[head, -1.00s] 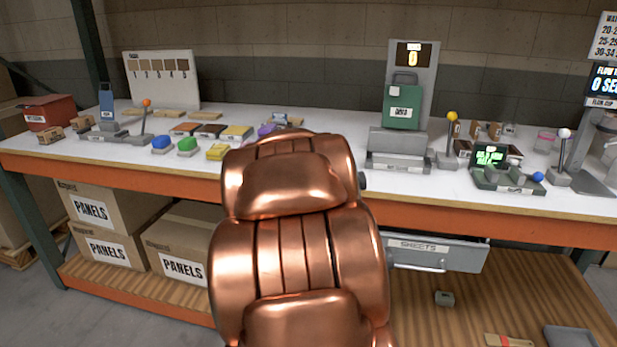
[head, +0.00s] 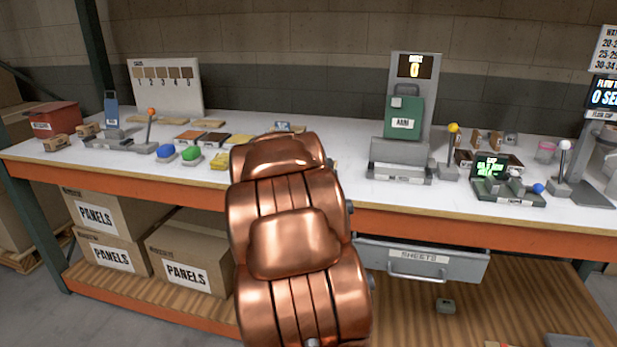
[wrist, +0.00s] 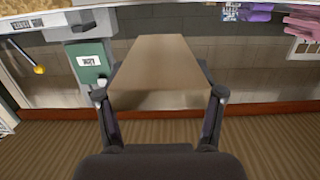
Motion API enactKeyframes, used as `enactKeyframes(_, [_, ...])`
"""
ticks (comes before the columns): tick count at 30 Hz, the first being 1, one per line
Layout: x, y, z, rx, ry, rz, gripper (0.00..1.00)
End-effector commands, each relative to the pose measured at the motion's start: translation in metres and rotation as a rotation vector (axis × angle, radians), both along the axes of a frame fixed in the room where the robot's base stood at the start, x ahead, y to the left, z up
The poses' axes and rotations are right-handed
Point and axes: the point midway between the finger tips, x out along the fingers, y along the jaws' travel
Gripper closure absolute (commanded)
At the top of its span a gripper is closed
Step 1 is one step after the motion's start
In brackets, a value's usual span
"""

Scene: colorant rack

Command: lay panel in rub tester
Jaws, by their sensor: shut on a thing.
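My gripper (wrist: 159,104) is shut on a tan, flat panel (wrist: 160,68), which reaches out ahead of the fingers in the wrist view. The rub tester, a grey stand with a display reading 0 and a green block labelled ARM (head: 403,118), stands at the back of the bench. Its grey bed (head: 401,160) is at the front. The green block also shows in the wrist view (wrist: 90,60), left of the panel and apart from it. In the head view, my copper arm hides the gripper and the panel.
A yellow-knobbed lever (head: 450,150) stands right of the tester, near a green-screen device (head: 505,185). Blue and green pieces (head: 190,157) and several panels lie left of my arm. A SHEETS drawer (head: 420,260) juts out below the bench edge.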

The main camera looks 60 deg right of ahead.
Motion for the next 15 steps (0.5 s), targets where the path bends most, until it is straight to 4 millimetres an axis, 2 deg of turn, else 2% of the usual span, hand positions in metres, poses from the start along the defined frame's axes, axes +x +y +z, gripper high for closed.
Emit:
enactKeyframes(9, [0.043, -0.021, -0.004, -0.002, 0.000, 0.002, 0.70])
enactKeyframes(15, [0.057, -0.029, -0.005, -0.002, -0.001, 0.001, 0.70])
